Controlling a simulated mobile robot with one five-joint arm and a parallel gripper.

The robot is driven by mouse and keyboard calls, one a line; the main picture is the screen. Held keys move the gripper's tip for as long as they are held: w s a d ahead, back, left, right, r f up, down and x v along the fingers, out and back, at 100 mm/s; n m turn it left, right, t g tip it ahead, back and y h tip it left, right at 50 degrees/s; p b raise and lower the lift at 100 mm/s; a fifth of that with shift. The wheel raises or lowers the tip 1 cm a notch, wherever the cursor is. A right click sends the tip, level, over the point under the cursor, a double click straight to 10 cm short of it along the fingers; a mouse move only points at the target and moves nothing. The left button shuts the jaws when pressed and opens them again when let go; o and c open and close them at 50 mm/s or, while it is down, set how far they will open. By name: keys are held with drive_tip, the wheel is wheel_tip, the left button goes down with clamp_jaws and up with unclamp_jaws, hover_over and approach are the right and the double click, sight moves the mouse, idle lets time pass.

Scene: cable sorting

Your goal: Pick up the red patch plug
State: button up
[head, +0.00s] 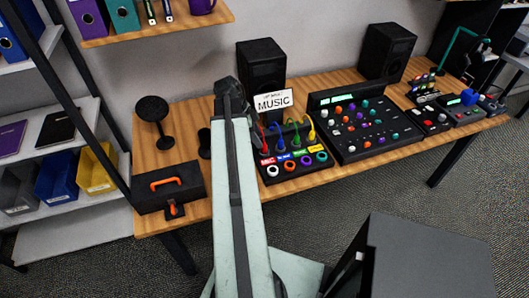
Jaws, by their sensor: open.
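The red patch plug (263,137) with its red cable stands at the left end of a row on a dark patch board (285,178), just right of my arm. Beside it are a blue plug (280,136), a green plug (296,138) and a yellow plug (311,132). Coloured labels and ring-shaped sockets lie in front of them. My gripper (228,88) is at the far end of my raised pale arm, up and left of the red plug and apart from it. It is open; its fingers are small and dark here, and I see nothing held.
A "MUSIC" sign (273,100) stands behind the plugs, before a black speaker (261,66). A mixer (352,126) is to the right.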

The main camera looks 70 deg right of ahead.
drive_tip(key=b+x, duration=0.4)
drive_tip(key=x, duration=0.1)
drive_tip(key=shift+f+b, duration=0.15)
drive_tip(key=shift+b, duration=0.25)
drive_tip(key=shift+r, duration=0.2)
clamp_jaws()
wheel_tip(320, 180, up, 10)
drive_tip(key=p, duration=1)
drive_tip(key=shift+s, duration=0.15)
